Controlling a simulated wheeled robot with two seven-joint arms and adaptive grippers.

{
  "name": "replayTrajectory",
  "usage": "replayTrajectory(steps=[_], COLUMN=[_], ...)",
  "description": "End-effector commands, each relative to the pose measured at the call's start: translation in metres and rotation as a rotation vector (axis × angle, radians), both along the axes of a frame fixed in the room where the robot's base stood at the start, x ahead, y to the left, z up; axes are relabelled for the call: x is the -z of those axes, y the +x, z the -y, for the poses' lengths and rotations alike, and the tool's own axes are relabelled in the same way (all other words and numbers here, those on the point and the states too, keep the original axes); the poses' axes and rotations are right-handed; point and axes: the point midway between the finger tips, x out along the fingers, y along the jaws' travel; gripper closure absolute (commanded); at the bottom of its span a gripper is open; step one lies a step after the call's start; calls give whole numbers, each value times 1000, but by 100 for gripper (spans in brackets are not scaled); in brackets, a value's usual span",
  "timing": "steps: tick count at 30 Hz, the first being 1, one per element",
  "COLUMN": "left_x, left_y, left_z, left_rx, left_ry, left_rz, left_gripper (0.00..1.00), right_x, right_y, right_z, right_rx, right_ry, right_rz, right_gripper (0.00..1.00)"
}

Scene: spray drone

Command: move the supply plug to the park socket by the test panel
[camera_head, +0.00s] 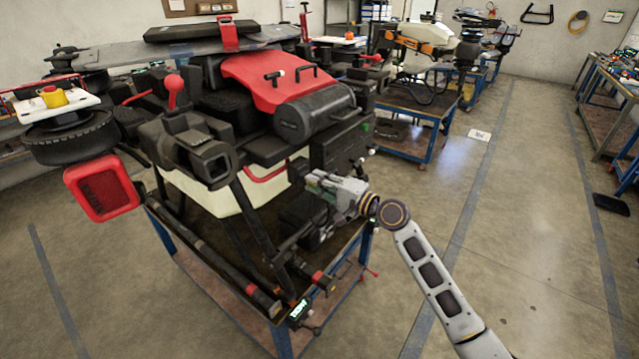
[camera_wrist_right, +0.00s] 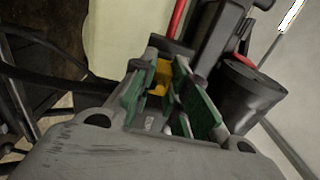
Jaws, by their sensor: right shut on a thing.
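My right gripper (camera_head: 314,183) reaches in from the right to the side of the large drone, beside its pale tank. In the right wrist view, its green-padded fingers (camera_wrist_right: 172,95) are closed around a small yellow part (camera_wrist_right: 160,76), which I take to be the supply plug. Most of it is hidden between the fingers, and I cannot tell whether it is seated in a socket. A dark panel (camera_head: 338,148) with small knobs, possibly the test panel, is just above the gripper. I cannot make out the park socket. My left gripper is out of view.
The drone has a red cover (camera_head: 262,78) and stands on a blue-framed bench (camera_head: 282,338). In the right wrist view, a black cylinder (camera_wrist_right: 250,95) is close to the right of the fingers and dark tubes (camera_wrist_right: 50,78) lie left. Open floor (camera_head: 520,240) lies at right.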

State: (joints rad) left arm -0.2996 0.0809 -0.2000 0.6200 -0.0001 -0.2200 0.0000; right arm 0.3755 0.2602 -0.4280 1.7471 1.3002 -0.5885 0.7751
Motion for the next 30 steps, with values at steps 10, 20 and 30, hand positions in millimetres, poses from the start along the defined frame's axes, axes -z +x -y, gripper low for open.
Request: replayTrajectory(steps=[10,20,30], left_x=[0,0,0], left_y=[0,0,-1], left_z=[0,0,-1], left_rx=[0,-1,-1], left_ry=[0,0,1], left_rz=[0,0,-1], left_gripper=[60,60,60], right_x=[0,0,0], right_y=[3,4,3], right_z=[-4,-5,-5], right_rx=[0,0,0], right_ry=[-1,0,-1], right_rz=[-1,0,-1], right_gripper=[100,59,59])
